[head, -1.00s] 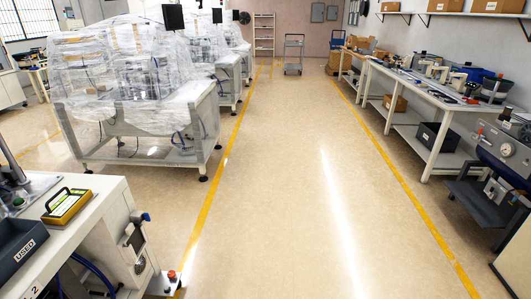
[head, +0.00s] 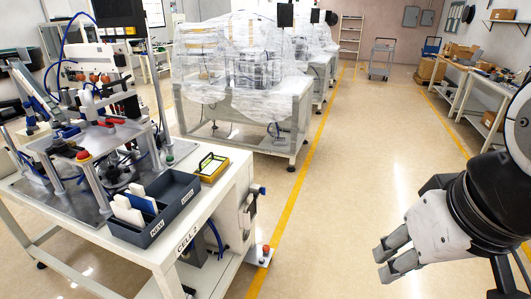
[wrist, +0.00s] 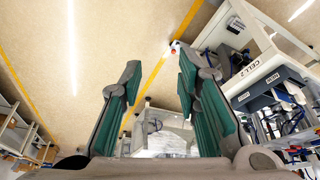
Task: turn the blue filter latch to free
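A small blue part (head: 262,190), which looks like the blue filter latch, sticks out from the right side of the white CELL 2 bench (head: 240,190). It is too small to tell which way it is turned. My gripper (head: 385,263) is at the lower right of the head view, well apart from the bench and over the aisle. In the wrist view my gripper (wrist: 158,72) has its two green-padded fingers spread with nothing between them. The bench also shows at the right of the wrist view, where I cannot make out the latch clearly.
A dark bin (head: 155,225) and a yellow-framed device (head: 211,167) sit on the bench top. A red button on a low plate (head: 265,252) juts out at the bench's foot. Plastic-wrapped machines (head: 240,70) stand behind. The aisle floor (head: 345,190) is clear.

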